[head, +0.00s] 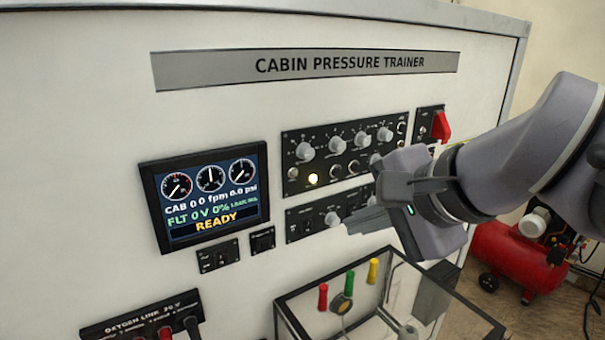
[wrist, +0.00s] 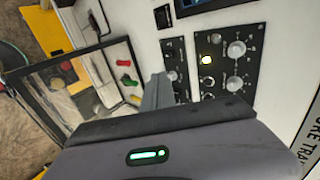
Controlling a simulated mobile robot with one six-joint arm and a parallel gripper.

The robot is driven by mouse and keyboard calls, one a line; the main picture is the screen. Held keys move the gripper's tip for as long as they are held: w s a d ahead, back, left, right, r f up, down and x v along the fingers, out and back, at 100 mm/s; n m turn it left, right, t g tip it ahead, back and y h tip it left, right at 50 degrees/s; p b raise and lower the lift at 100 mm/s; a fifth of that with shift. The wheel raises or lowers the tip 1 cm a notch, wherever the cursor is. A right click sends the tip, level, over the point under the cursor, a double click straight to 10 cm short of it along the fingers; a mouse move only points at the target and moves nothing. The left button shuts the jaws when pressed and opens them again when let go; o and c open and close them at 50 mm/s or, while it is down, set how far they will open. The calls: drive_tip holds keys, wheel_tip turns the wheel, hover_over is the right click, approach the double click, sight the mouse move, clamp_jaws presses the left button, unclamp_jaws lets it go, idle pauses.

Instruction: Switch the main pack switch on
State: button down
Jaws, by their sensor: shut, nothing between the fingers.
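The cabin pressure trainer (head: 330,110) is a white upright panel. My gripper (head: 348,221) is shut and empty, its fingers in front of the lower black control panel (head: 298,213); whether they touch it I cannot tell. That panel has a grey knob (head: 332,219) and small switches, partly hidden by my gripper. In the wrist view, my shut fingers (wrist: 157,90) reach beside this panel (wrist: 174,52). Two small switch plates (head: 218,256) (head: 262,240) sit below the display. Labels are too small to read, so I cannot tell which is the main pack switch.
The display (head: 205,195) reads READY. The upper knob panel (head: 320,138) has a lit yellow lamp (head: 313,179). A red switch cover (head: 441,125) is at upper right. A clear box (head: 300,290) with coloured handles juts out below. A red compressor (head: 520,258) stands at right.

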drive_tip(key=b, duration=0.2)
approach(308, 227)
drive_tip(key=shift+x, duration=2.9)
